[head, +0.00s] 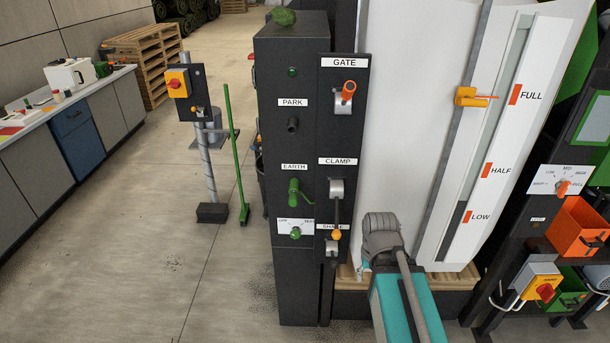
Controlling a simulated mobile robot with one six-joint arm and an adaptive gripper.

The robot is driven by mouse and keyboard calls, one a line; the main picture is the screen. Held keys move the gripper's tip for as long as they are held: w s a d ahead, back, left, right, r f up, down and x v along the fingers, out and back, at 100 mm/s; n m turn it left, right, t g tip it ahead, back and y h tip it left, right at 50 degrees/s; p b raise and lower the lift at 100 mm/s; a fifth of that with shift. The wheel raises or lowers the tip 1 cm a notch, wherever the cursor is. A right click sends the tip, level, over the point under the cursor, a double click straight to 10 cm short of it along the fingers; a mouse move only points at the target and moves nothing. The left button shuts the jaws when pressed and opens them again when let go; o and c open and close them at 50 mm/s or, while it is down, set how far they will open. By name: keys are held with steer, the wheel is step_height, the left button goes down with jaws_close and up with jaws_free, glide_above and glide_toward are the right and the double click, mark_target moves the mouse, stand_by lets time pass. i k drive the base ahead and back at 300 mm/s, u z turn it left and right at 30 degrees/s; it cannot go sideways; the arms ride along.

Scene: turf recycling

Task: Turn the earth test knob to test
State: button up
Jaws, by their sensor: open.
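The black cabinet (288,270) stands in the middle of the head view. On its front, the EARTH label (294,167) sits above a green handle with a hanging green cable (294,192). Below that is a small white plate (284,225) with a word at each side, the right one seeming to read TEST. A green knob (296,233) is on this plate; I cannot tell its exact pointing direction. My teal and grey arm reaches in from the bottom, right of the cabinet. My gripper is not visible, and nothing of mine is seen touching the knob.
Beside the knob, the darker strip carries the GATE (344,63) and CLAMP (338,161) labels, an orange-tipped lever (348,91) and a yellow-knobbed lever (336,235). A white gauge panel (500,130) stands right. A green broom (238,160) stands left, near open floor.

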mark_target(295, 234)
steer(key=k, duration=1.25)
steer(key=z, duration=0.4)
steer(key=i, duration=1.65)
steer(key=u, duration=0.9)
steer(key=i, duration=0.5)
